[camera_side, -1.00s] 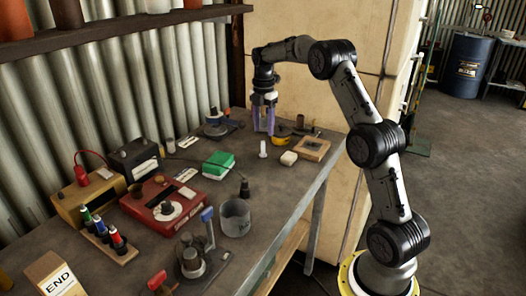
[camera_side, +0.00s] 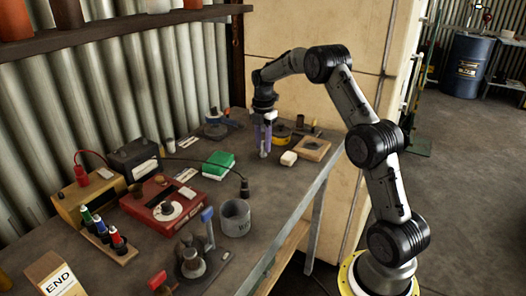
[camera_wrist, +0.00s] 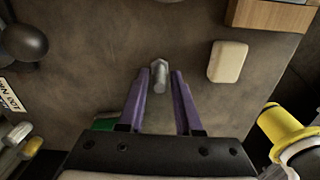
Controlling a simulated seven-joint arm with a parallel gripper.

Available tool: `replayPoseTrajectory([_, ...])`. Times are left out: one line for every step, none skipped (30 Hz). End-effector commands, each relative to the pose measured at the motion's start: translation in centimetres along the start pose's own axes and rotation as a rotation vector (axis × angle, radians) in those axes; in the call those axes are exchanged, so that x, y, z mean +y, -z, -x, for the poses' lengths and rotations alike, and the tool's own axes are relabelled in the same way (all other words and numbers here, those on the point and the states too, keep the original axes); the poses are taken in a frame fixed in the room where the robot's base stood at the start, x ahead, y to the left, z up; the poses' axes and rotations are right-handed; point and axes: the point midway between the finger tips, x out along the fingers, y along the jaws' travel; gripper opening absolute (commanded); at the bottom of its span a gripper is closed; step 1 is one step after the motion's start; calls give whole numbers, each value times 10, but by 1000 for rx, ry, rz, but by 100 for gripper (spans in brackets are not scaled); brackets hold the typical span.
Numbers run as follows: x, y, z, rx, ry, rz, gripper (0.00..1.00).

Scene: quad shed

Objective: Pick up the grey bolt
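In the side view my gripper (camera_side: 265,150) points down, low over the bench at the bolt's spot. The fingers mostly hide the bolt there.
A cream block (camera_wrist: 228,61) lies just right of the bolt in the wrist view. A wooden box (camera_side: 313,149) stands beyond it. A green box (camera_side: 218,164) is to the left, and a yellow tape-like item (camera_side: 281,139) is close behind my gripper.

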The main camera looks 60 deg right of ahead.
Motion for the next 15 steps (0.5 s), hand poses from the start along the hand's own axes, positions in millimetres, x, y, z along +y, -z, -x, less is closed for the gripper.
replayPoseTrajectory([0, 0, 0, 0, 0, 0, 22])
replayPoseTrajectory([0, 0, 0, 0, 0, 0, 17])
replayPoseTrajectory([0, 0, 0, 0, 0, 0, 10])
replayPoseTrajectory([0, 0, 0, 0, 0, 0, 4])
replayPoseTrajectory([0, 0, 0, 0, 0, 0, 0])
replayPoseTrajectory([0, 0, 0, 0, 0, 0, 0])
replayPoseTrajectory([0, 0, 0, 0, 0, 0, 0])
replayPoseTrajectory([0, 0, 0, 0, 0, 0, 0])
replayPoseTrajectory([0, 0, 0, 0, 0, 0, 0])
replayPoseTrajectory([0, 0, 0, 0, 0, 0, 0])
replayPoseTrajectory([0, 0, 0, 0, 0, 0, 0])
replayPoseTrajectory([0, 0, 1, -1, -1, 0, 0])
replayPoseTrajectory([0, 0, 1, -1, -1, 0, 0])
replayPoseTrajectory([0, 0, 1, -1, -1, 0, 0])
replayPoseTrajectory([0, 0, 1, -1, -1, 0, 0])
